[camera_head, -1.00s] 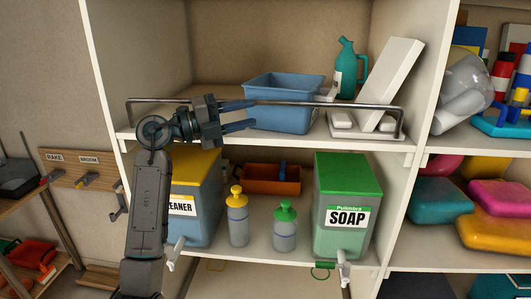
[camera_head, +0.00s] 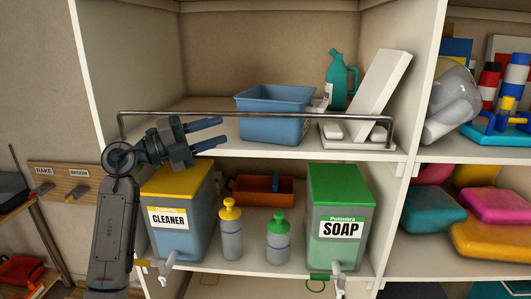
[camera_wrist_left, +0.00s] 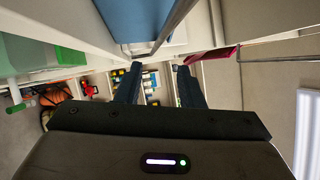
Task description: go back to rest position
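My left gripper (camera_head: 208,134) is in front of the shelf unit, left of the blue bin (camera_head: 270,99) on the upper shelf. Its two fingers are apart with nothing between them. In the left wrist view the same gripper (camera_wrist_left: 157,80) shows its fingers spread and empty, with the blue bin (camera_wrist_left: 140,18) above them. My right gripper is not in view.
A metal rail (camera_head: 340,116) runs along the upper shelf's front edge. Below stand a yellow-lidded cleaner container (camera_head: 175,222), two bottles and a green-lidded soap container (camera_head: 337,232). A green jug (camera_head: 340,78) and white pieces (camera_head: 375,90) are right of the bin.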

